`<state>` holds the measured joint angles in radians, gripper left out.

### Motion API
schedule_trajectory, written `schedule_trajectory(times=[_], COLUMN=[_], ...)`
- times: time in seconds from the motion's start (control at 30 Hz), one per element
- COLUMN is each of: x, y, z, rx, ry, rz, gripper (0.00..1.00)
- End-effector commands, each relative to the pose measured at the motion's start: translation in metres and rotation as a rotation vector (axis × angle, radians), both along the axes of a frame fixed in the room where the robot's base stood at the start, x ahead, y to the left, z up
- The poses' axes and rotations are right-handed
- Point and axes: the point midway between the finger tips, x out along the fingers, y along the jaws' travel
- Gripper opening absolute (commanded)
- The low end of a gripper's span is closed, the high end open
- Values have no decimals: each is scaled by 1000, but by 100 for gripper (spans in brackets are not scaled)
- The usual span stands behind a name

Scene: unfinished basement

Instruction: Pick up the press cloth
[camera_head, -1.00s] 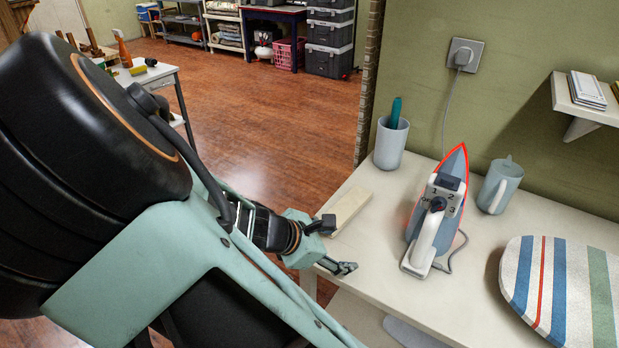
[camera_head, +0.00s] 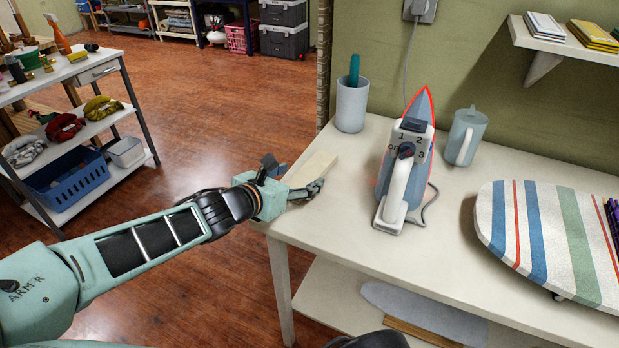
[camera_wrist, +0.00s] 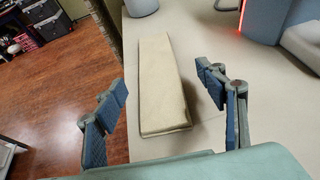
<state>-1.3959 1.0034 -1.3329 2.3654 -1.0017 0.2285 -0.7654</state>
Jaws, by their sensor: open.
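The press cloth (camera_head: 315,168) appears as a long, flat beige piece lying at the table's left edge. In the wrist view the press cloth (camera_wrist: 160,85) runs lengthwise away from me, with its near end closest. My gripper (camera_head: 296,178) is at the near end of the cloth. In the wrist view my gripper (camera_wrist: 162,84) is open, with one blue-padded finger on each side of the cloth. Nothing is held.
An iron (camera_head: 402,175) with a red glowing edge stands right of the cloth. A cup with a teal item (camera_head: 351,105) stands behind it. A grey mug (camera_head: 467,136) and a striped ironing board (camera_head: 535,235) are further right. The front tabletop (camera_head: 345,225) is clear.

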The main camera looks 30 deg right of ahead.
Motion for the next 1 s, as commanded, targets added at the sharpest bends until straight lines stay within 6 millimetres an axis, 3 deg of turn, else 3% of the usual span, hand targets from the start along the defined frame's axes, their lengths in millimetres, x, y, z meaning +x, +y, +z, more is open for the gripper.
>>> schedule_trajectory(times=[0.4,0.7,1.0], x=[28,31,31], y=[-33,-37,-37], z=[-23,-22,-23], rx=[-1,2,2], ry=[-1,-1,-1], rz=[-1,1,1], gripper=[65,65,33])
